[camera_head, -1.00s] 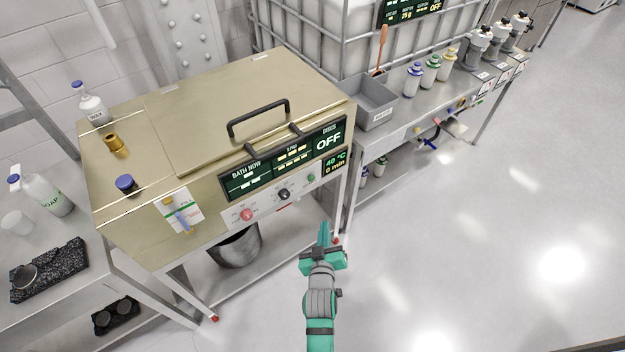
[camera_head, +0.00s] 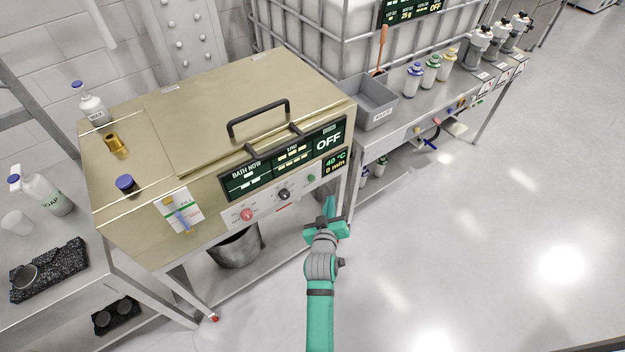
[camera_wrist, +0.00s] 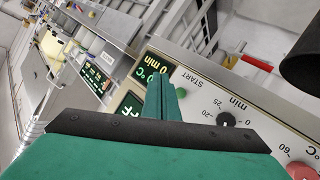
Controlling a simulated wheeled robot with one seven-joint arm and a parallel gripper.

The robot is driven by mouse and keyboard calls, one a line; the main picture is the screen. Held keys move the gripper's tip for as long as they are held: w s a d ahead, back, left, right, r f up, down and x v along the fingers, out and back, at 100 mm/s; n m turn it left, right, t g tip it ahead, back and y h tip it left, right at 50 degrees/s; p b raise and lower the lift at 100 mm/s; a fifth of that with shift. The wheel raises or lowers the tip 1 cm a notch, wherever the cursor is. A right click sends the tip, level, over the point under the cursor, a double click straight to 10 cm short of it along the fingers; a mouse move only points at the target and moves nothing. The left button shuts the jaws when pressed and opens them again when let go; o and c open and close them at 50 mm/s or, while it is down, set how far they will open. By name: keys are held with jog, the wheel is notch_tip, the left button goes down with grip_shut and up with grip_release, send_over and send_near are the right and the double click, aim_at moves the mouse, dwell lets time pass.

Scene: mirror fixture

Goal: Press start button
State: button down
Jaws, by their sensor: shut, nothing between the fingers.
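The start button is a small green button (camera_head: 311,178) at the right end of the control panel on the front of the gold bath machine (camera_head: 130,225). In the wrist view, a green button (camera_wrist: 181,92) shows beside the word START, just right of my fingertips. My gripper (camera_head: 329,205) is shut and empty. It is in front of the machine, below and right of the panel in the head view. In the wrist view my closed fingers (camera_wrist: 161,88) point up toward the panel and the display. Whether they touch the panel cannot be told.
The display (camera_head: 285,157) above reads OFF. A grey bin (camera_head: 376,104) stands on the bench at right. The floor at right is clear.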

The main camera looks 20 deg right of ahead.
jog(key=w+a, duration=0.2)
jog(key=w, duration=0.4)
jog(key=shift+w+a, duration=0.2)
jog(key=shift+w, duration=0.1)
jog(key=shift+w, duration=0.1)
dwell(1.8)
jog(key=shift+w+a, duration=0.1)
jog(key=shift+w, duration=0.2)
jog(key=shift+w+a, duration=0.2)
jog(key=shift+w, duration=0.25)
dwell(1.1)
jog(key=shift+s, duration=0.1)
jog(key=shift+s+d, duration=0.3)
jog(key=shift+s, duration=0.5)
jog(key=shift+s+d, duration=0.3)
jog(key=shift+s, duration=0.5)
jog(key=shift+s+d, duration=0.3)
jog(key=shift+s, duration=0.45)
jog(key=shift+s+d, duration=0.3)
jog(key=shift+s, duration=0.5)
